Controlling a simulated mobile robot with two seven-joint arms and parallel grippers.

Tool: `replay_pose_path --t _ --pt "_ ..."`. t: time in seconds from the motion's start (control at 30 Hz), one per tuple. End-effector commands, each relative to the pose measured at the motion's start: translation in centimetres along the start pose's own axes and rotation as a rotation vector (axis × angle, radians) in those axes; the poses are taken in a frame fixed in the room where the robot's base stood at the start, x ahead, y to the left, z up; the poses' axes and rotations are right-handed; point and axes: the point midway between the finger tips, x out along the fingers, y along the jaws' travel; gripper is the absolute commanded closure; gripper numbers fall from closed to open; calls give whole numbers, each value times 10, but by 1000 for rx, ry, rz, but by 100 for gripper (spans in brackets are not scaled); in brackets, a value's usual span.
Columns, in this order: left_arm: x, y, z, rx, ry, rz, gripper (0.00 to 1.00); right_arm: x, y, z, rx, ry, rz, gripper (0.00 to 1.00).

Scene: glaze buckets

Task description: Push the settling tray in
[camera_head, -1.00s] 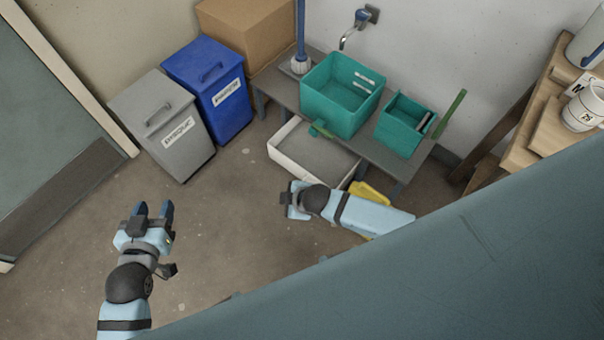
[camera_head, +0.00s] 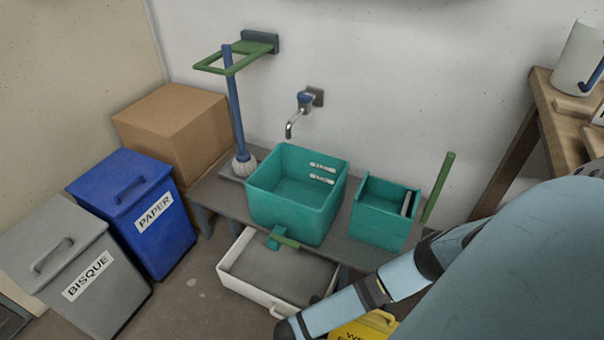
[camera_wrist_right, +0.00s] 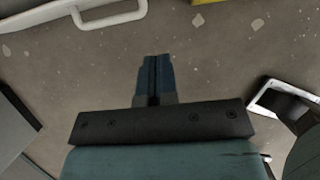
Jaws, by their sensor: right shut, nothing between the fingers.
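The settling tray (camera_head: 262,293) is a white, shallow tray with a grey inside. It sits under the grey bench and sticks out at the front. Its white front handle (camera_head: 277,312) also shows at the upper left of the right wrist view (camera_wrist_right: 108,15). My right gripper (camera_wrist_right: 154,58) is shut and empty, its fingertips pointing at the floor area near the handle but apart from it in that view. In the head view my right arm reaches to the tray's front right corner, and the fingers are not clearly seen. My left gripper is out of view.
The bench (camera_head: 225,195) holds a large teal bucket (camera_head: 290,215), a smaller teal bucket (camera_head: 380,228) and a mop (camera_head: 236,110). A yellow floor sign (camera_head: 365,328) lies right of the tray. A grey bin (camera_head: 70,275) and blue bin (camera_head: 150,225) stand left. Floor between is clear.

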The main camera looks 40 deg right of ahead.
Motion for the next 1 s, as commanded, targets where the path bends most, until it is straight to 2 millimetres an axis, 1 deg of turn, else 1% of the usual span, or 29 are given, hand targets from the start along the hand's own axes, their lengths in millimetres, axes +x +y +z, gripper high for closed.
replay_pose_path --t 0.03,0.2,0.33,0.43,0.5,0.6,0.7,0.8,1.0 --pt "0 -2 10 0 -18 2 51 12 0 -1 1 -1 0 100" --pt "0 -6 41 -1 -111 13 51 48 1 -2 1 -1 1 100" --pt "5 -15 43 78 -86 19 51 77 1 -3 2 -1 1 100" --pt "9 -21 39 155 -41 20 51 96 1 -3 3 0 1 100" --pt "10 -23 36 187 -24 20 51 98 1 12 3 -2 3 100" --pt "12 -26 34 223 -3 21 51 101 1 24 2 0 3 100" --pt "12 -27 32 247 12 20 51 103 1 31 2 2 4 100" --pt "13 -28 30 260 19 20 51 103 1 35 2 2 3 100" --pt "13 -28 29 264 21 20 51 103 1 36 2 3 3 100"
